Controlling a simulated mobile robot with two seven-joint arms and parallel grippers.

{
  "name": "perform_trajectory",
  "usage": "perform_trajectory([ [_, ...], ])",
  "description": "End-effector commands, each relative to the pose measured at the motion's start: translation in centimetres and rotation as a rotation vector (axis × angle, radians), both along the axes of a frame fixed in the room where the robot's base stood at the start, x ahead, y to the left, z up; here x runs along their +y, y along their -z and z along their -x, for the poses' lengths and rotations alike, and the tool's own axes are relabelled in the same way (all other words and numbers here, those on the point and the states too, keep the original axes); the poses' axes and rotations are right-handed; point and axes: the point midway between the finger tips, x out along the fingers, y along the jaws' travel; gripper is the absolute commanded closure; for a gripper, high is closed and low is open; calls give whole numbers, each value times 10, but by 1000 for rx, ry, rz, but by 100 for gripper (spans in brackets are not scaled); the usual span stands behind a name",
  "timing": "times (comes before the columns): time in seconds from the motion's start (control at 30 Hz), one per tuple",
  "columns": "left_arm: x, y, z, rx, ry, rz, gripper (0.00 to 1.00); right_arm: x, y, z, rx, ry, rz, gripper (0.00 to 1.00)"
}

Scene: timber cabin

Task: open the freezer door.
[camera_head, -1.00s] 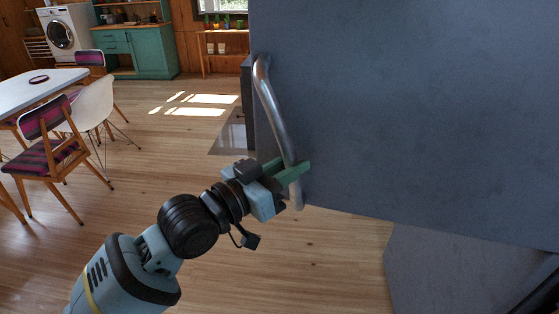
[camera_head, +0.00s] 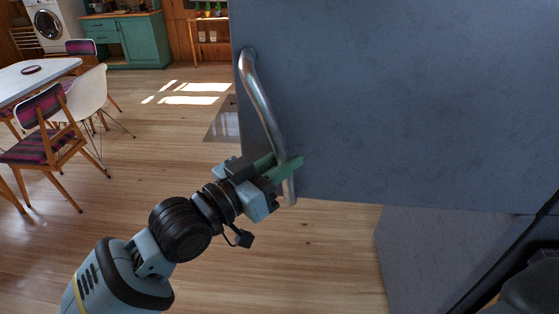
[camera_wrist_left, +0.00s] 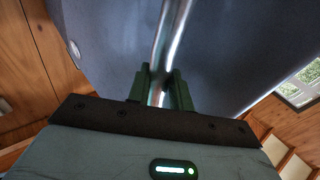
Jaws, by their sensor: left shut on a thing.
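The freezer door (camera_head: 400,100) is a large blue-grey panel filling the right of the head view. Bare floor shows below its lower left edge, so it stands out from the grey front below it. Its curved metal handle (camera_head: 262,100) runs down its left side. My left gripper (camera_head: 283,172) is shut on the handle near its lower end. In the left wrist view, the green fingers (camera_wrist_left: 162,88) sit on both sides of the handle (camera_wrist_left: 172,40), with the door (camera_wrist_left: 220,60) behind. The freezer's inside is hidden. My right gripper is not in view.
A grey lower front (camera_head: 430,260) stands below the door, with a dark gap at its right. A chair (camera_head: 45,140), a white table (camera_head: 35,75) and a green cabinet (camera_head: 135,40) are at the left. The wooden floor (camera_head: 150,140) between is clear.

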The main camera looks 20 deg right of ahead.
Motion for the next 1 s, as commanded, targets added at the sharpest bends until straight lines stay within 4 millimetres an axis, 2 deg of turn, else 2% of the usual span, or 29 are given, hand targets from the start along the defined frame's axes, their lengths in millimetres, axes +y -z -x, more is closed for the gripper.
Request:
perform_trajectory([
  [0.13,-2,-1,2,-5,4,1,100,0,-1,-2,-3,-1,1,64],
  [0.17,-2,-1,2,-5,4,1,77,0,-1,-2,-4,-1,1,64],
  [0.3,-1,-1,2,-4,3,1,59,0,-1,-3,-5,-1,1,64],
  [0.67,4,1,1,-1,0,0,58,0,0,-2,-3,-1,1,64],
  [1.0,48,8,19,0,0,-1,58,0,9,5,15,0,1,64],
])
